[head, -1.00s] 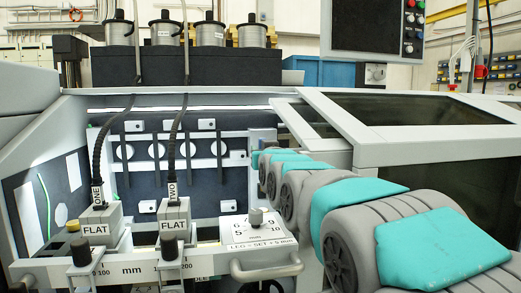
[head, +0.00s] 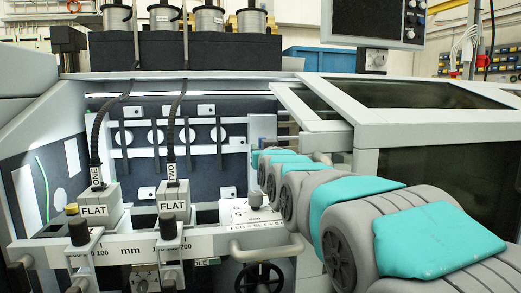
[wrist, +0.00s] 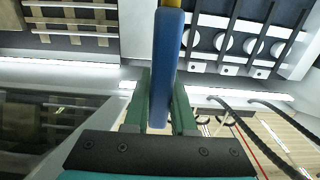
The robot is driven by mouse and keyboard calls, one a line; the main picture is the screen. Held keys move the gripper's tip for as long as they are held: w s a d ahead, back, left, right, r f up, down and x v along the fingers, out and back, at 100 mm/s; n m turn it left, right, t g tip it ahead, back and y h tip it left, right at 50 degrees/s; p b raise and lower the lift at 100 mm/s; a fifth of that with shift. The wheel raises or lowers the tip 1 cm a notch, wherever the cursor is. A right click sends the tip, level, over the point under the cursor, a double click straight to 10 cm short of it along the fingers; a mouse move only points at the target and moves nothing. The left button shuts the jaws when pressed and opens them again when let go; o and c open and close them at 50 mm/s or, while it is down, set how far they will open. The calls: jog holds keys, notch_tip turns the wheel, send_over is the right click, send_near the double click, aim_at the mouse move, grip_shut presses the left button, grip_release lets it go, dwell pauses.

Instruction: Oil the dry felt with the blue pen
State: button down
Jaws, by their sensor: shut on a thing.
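My gripper (wrist: 161,105) has green fingers in the wrist view, shut on the blue pen (wrist: 164,60). The pen stands out lengthwise from between the fingers, with a yellow part at the top edge of that view. In the head view my gripper and the pen are hidden beyond my own arm. Two grey stitching heads marked FLAT, ONE (head: 94,197) and TWO (head: 173,196), stand on the bar at left, each with a black hose. I cannot make out which part is the dry felt. No contact of the pen with anything shows.
A crossbar (head: 130,252) with black knobs runs before the heads. A dark-windowed cover (head: 430,100) stands right. The bay's back wall (head: 140,170) has slots and rods.

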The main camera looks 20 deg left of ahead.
jog(key=shift+f+b, duration=0.7)
jog(key=shift+f, duration=0.5)
jog(key=shift+f+h+b, duration=0.3)
jog(key=shift+f+b, duration=0.15)
jog(key=shift+f, duration=1.2)
jog(key=shift+r, duration=0.1)
notch_tip(320, 180, up, 6)
jog(key=p, duration=0.1)
jog(key=shift+f+b, duration=0.25)
jog(key=shift+b, duration=0.05)
